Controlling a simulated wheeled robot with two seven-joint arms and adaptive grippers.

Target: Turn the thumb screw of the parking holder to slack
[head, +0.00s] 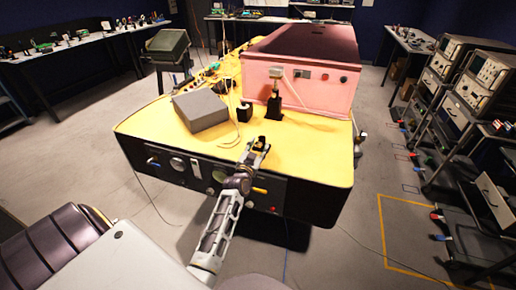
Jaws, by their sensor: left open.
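My left gripper (259,145) is open and empty above the front edge of the yellow tabletop. A small dark upright stand (274,107) on the yellow top, just beyond the fingertips, looks like the parking holder. A slim stem rises from it towards a pale block (275,73). The thumb screw is too small to make out. The gripper appears apart from the stand, on its near side. My right gripper is not in view.
The yellow top (318,170) carries a grey box (201,110) at left, a short black block (244,113) and a thin looping cable. A pink enclosure (318,90) stands behind the holder. The front right of the top is clear. Instrument racks (470,95) stand at right.

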